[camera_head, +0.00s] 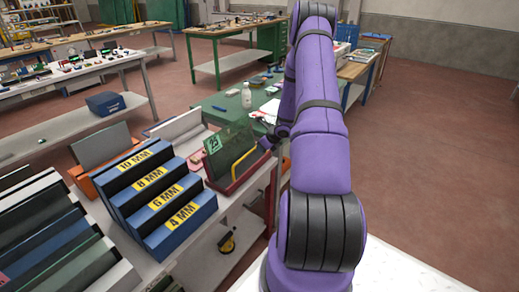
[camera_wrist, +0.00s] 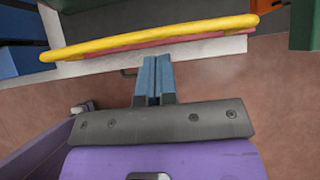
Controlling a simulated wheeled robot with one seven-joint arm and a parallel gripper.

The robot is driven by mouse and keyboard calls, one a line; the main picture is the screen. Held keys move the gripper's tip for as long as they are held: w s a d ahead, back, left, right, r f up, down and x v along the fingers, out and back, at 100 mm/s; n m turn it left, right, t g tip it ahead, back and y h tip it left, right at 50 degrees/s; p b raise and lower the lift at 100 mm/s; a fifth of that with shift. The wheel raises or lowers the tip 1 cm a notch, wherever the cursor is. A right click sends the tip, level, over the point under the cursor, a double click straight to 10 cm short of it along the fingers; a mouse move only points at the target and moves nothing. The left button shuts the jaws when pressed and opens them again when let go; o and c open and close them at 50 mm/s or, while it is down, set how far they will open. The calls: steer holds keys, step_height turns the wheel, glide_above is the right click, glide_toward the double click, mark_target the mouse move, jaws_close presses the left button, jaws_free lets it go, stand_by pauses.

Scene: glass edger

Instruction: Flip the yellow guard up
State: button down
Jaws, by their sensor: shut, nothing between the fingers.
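The yellow guard (camera_head: 243,162) is a thin bar standing at the front of a red-based unit with a dark green glass panel (camera_head: 229,150) on the bench. In the wrist view the guard (camera_wrist: 150,37) spans the upper part as a slightly bowed yellow bar, with a red strip along its underside. My gripper (camera_wrist: 153,60) has its two blue-grey fingers together and empty. The fingertips point at the middle of the guard and appear just short of it; contact cannot be told. In the head view my gripper (camera_head: 268,143) is small and dark, right of the guard.
Blue stepped racks (camera_head: 172,200) labelled by thickness stand left of the unit. A green table (camera_head: 225,102) with a white bottle (camera_head: 246,95) lies behind. Below the bench, a shelf holds a small yellow-and-black item (camera_head: 227,243). Open floor shows at right.

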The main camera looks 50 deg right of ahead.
steer(key=v, duration=1.1)
steer(key=shift+s, duration=0.25)
